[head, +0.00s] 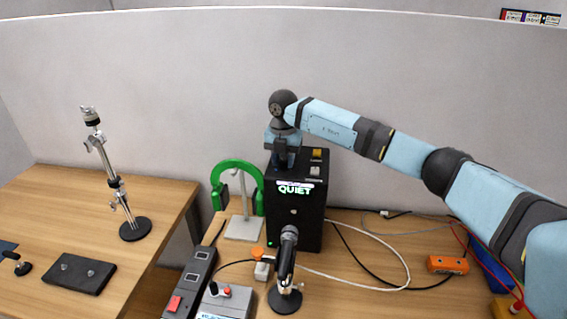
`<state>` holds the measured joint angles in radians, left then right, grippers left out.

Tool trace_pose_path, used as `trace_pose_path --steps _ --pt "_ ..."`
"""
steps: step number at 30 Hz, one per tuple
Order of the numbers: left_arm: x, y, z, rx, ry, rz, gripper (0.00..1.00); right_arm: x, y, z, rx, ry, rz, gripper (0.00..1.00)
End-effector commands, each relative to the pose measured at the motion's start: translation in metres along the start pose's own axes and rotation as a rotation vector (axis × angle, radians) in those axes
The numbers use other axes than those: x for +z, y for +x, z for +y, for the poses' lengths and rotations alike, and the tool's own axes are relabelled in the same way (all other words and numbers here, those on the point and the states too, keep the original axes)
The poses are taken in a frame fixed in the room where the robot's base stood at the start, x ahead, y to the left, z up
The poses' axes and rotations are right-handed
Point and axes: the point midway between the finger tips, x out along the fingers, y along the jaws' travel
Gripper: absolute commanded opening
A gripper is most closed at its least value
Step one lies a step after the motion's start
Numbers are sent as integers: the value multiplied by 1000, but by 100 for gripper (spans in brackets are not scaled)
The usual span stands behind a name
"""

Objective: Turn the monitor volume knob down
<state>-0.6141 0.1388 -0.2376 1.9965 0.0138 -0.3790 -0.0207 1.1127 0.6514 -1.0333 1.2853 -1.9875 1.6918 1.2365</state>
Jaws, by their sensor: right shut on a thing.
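A black box with a lit "QUIET" label (310,222) stands upright against the grey partition and looks like the monitor unit. Its top carries a yellow button (317,154) and a pale switch (315,170). My right gripper (281,164) points down at the left part of the box's top, with its fingers shut. The monitor volume knob appears to be between the fingers, but the gripper hides it. My left gripper is not in view.
A green headphone set (237,178) hangs on a stand left of the box. A microphone (288,258) stands in front. Cables (400,262) and an orange box (447,265) lie right. A grey switch box (224,301) and power strip (190,284) sit front left.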

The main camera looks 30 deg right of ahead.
Motion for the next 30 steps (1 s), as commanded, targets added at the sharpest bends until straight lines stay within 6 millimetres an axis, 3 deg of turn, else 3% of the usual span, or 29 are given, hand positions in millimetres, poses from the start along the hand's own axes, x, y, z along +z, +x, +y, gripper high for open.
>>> trace_pose_path --steps 30 --pt "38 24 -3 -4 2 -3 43 1 0 0 1 -962 -3 9"
